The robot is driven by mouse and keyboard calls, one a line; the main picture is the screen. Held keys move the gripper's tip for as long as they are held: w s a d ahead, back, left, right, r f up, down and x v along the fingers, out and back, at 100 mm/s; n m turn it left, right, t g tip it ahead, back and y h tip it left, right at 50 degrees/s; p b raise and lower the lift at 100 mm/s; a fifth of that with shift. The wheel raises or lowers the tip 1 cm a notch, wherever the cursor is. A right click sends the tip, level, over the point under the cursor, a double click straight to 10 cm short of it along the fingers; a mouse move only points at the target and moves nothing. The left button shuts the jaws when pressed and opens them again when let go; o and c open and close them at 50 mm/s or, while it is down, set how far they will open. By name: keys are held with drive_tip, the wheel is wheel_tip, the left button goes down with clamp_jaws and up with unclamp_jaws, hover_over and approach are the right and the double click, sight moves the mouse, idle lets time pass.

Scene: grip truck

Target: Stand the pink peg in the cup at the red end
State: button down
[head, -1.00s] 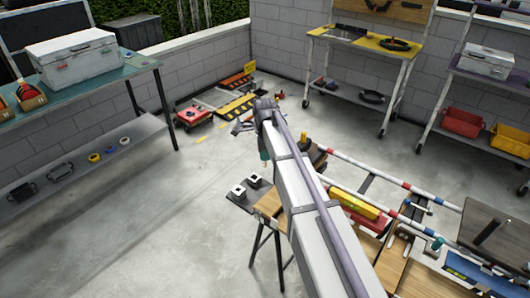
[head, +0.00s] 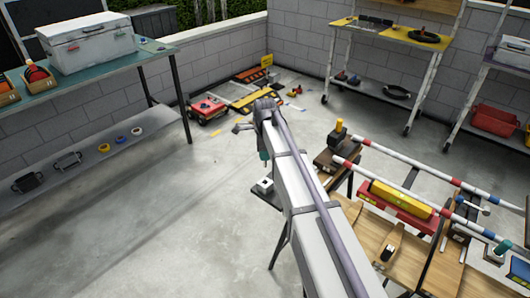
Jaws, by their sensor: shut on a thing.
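My gripper (head: 264,160) is small and mostly hidden by my own arm. A teal piece with a thin dark tip shows beneath my wrist; I cannot tell whether it is part of the gripper or held. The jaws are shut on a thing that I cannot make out. No pink peg is visible. A white block with a dark hole, which looks like a cup (head: 265,187), stands just below the gripper in the picture, apparently on a dark stand. My arm hides the area to its right, and I cannot make out a red end there.
A wooden bench (head: 375,237) at right bears a yellow-and-red case (head: 400,199) and red-banded white rails. A teal-topped piece (head: 502,247) stands at far right. A green-topped bench (head: 155,47) is at left, a yellow-topped cart (head: 388,33) behind. The floor at left is clear.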

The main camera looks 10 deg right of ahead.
wheel_tip(320, 180, down, 4)
drive_tip(key=shift+r+m+b, duration=0.1)
drive_tip(key=shift+m+b, duration=0.4)
drive_tip(key=shift+b, duration=0.35)
drive_tip(key=shift+r+m+p, duration=0.45)
drive_tip(key=shift+m+p, duration=0.05)
drive_tip(key=shift+m, duration=0.4)
drive_tip(key=shift+f+b, duration=4.6)
drive_tip(key=c, duration=0.8)
unclamp_jaws()
drive_tip(key=shift+r, duration=0.1)
wheel_tip(320, 180, up, 11)
drive_tip(key=p, duration=1.1)
